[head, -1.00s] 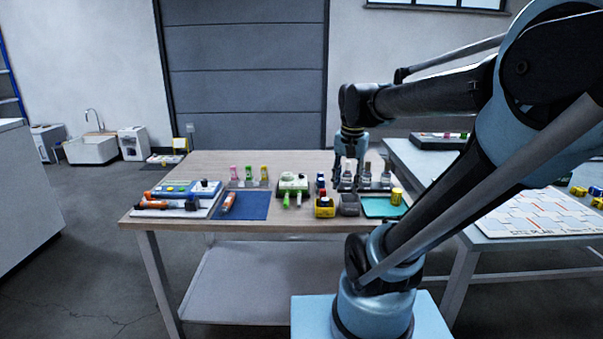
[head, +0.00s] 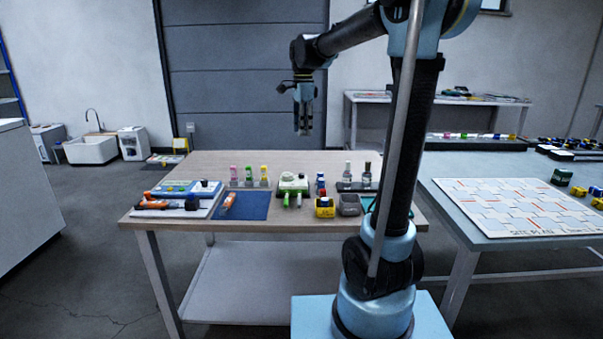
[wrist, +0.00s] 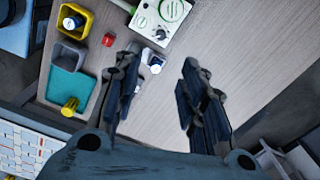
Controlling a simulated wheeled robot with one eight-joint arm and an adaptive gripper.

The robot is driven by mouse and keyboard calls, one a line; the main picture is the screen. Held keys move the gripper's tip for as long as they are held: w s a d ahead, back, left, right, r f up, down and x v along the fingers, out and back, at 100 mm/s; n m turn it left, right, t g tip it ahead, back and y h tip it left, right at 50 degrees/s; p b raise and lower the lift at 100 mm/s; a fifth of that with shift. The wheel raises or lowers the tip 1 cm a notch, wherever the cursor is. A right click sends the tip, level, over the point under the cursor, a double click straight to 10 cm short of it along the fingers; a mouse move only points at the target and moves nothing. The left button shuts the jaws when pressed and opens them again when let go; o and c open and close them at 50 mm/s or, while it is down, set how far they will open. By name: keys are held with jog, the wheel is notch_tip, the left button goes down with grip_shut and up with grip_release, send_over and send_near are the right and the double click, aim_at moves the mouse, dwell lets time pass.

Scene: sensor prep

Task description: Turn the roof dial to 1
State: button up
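A white and green unit (head: 293,183) stands mid-table with two green-handled parts at its front. The wrist view shows the unit (wrist: 150,28) at the top, with a pale round dial (wrist: 172,9) and a small black knob (wrist: 160,34) on its top face. I cannot read its markings or tell which is the roof dial. A blue and white panel (head: 187,188) lies at the table's left. My gripper (head: 303,132) hangs above the table, fingers down. In the wrist view my gripper (wrist: 160,58) is open and empty, with the unit beyond its fingertips.
Yellow (head: 325,208) and grey (head: 349,206) bins stand at the front, right of the unit. Pink, green and yellow bottles (head: 249,175) stand to its left. Clear bottles (head: 367,173) stand on the right. A blue mat (head: 255,206) lies front left. The table's back is clear.

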aim_at(301, 176)
jog(key=f, duration=1.7)
jog(key=shift+w+a+f, duration=0.15)
jog(key=shift+w, duration=0.15)
grip_shut()
